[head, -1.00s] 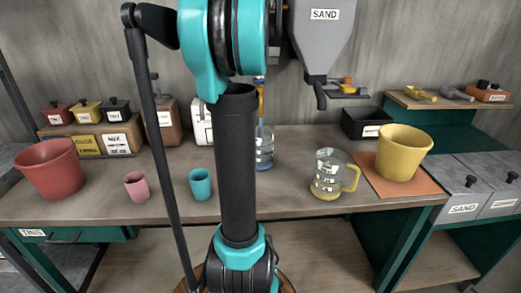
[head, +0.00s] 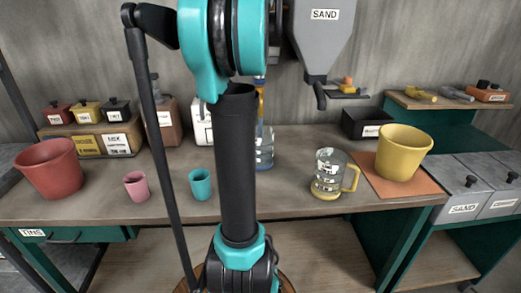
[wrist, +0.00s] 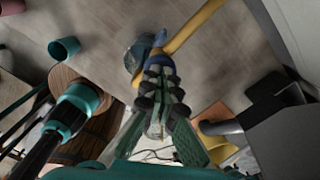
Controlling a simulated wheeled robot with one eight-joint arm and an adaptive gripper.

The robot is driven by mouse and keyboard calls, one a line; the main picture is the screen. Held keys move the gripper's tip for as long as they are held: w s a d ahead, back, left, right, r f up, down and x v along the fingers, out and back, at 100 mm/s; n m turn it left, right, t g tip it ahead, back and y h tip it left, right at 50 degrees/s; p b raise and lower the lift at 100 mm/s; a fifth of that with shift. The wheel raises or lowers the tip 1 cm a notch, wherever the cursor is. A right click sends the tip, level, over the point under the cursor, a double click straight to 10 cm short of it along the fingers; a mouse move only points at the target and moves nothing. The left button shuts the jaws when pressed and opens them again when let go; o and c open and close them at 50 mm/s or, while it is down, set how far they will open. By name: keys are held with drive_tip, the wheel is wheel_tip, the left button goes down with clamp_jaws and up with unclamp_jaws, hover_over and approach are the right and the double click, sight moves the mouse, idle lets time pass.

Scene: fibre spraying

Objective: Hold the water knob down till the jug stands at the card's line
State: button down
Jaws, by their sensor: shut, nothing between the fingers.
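The clear jug (head: 326,184) with a yellow handle and base stands upright on the bench, right of my arm in the head view. Its water level is too small to read. A clear bluish vessel (head: 264,150) stands partly behind my arm, below a yellow upright pipe (head: 261,97). In the wrist view, the yellow pipe (wrist: 194,27) ends at a blue part (wrist: 158,40), perhaps the water knob, beside the bluish vessel (wrist: 137,52). My gripper (wrist: 158,68) is shut and empty, its tips close to the blue part; contact is unclear. A mix card (head: 117,143) stands at left, its line unreadable.
The sand hopper (head: 320,40) hangs above the bench, right of my arm. A yellow bucket (head: 403,155) stands on an orange mat (head: 420,186). A teal cup (head: 200,184), pink cup (head: 136,186) and red bucket (head: 48,168) stand at left. The front middle is clear.

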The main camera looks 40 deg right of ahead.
drive_tip(key=shift+r, duration=2.95)
